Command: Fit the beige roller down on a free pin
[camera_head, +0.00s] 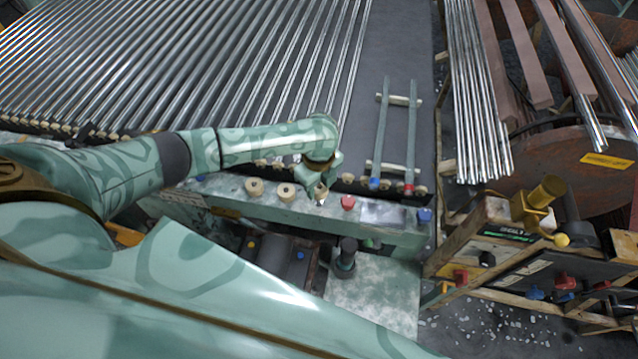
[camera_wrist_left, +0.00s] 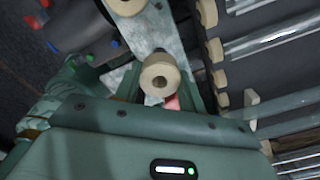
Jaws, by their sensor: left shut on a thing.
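My left gripper (camera_head: 320,190) is just above the pale green bench rail (camera_head: 225,192), pointing down. In the left wrist view a beige roller (camera_wrist_left: 160,78) with a dark centre hole sits between its two fingers (camera_wrist_left: 163,88), and the gripper is shut on it. In the head view the gripper mostly hides this roller. Two other beige rollers, one at left (camera_head: 254,187) and one nearer the gripper (camera_head: 286,191), stand on the rail. I cannot make out a bare pin clearly. My right gripper is not in view.
A red button (camera_head: 348,202) is close right of the gripper, and a blue one (camera_head: 424,215) is farther right. Long glass tubes (camera_head: 200,60) lie behind, with a row of small rollers at their near ends. A control box (camera_head: 505,230) stands at the right.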

